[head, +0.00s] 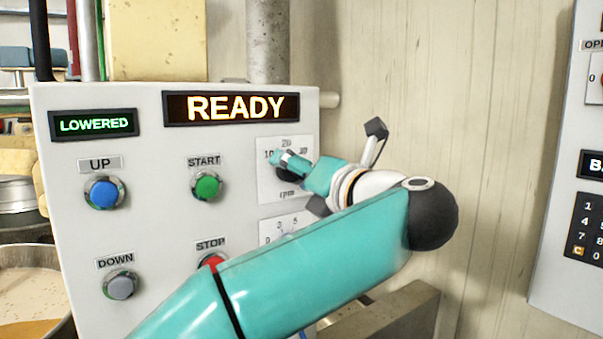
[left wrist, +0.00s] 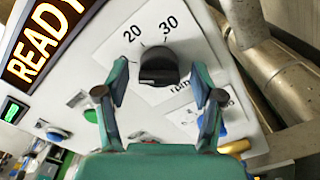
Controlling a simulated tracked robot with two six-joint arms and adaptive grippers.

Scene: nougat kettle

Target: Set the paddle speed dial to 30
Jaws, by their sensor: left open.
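The paddle speed dial (head: 286,171) is a black knob on a white plate marked 10, 20, 30 and rpm, at the right side of the grey control panel. In the left wrist view the knob (left wrist: 157,64) shows clearly, with 20 and 30 above it; I cannot tell which mark it points to. My left gripper (head: 298,182) is at the dial and partly hides it in the head view. In the wrist view the left gripper (left wrist: 161,78) is open, with one finger on each side of the knob. Contact is not clear. My right gripper is out of view.
The panel's display (head: 238,107) reads READY, and a smaller one (head: 93,124) reads LOWERED. UP (head: 104,192), START (head: 206,187), DOWN (head: 120,285) and STOP (head: 213,261) buttons are nearby. A second dial plate (head: 273,229) sits below, partly behind my arm. Another panel (head: 560,230) stands far right.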

